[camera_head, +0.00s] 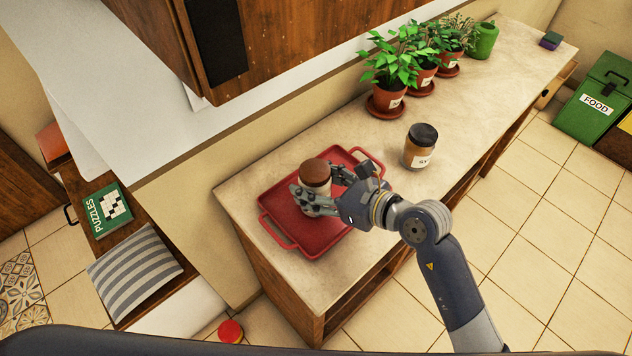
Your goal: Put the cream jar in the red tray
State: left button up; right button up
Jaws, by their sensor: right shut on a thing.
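The red tray (283,238) lies near the left end of the pale counter top. A jar with a brown lid and a pale body (314,178), which looks like the cream jar, is upright over the middle of the tray. My right gripper (318,190) is shut around this jar's body. The fingers hide part of the jar, and I cannot tell whether its base touches the tray. A second jar with a black lid and brown contents (419,147) stands on the counter to the right of the tray. My left gripper is not in view.
Several potted plants (391,97) on saucers and a green vase (483,40) line the back of the counter (480,110). A wooden cabinet (165,35) overhangs at the upper left. A green food bin (598,95) stands on the floor at right. The counter's right half is mostly clear.

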jog(key=o, duration=1.5)
jog(key=shift+s+d+r, duration=0.1)
jog(key=shift+d, duration=0.05)
jog(key=b+v, duration=0.1)
jog(key=v, duration=1)
jog(key=shift+s+d+r+b, duration=0.25)
jog(key=shift+b, duration=0.15)
